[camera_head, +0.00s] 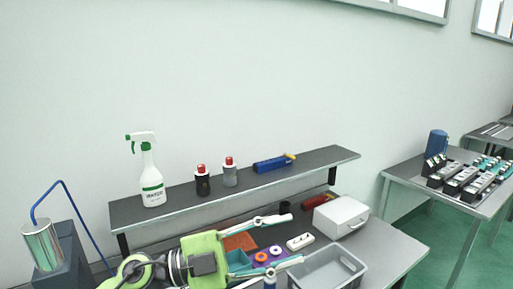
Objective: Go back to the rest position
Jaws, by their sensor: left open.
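My left gripper (294,239) reaches in from the lower left over the workbench (400,250). Its two light-tipped fingers are spread wide apart and point to the right. Nothing shows held between them. Behind the gap lie a white block with dark spots (300,242) and small orange and white rings on a purple mat; I cannot tell how high the fingers are above them. The green arm hides part of the bench's left side. My right gripper is not in view.
A raised shelf (300,166) holds a spray bottle (151,180), two red-capped bottles and a blue tool (272,164). On the bench are a grey bin (340,270), a white case (341,215) and a teal bin (238,261). A metal cylinder (42,245) stands left.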

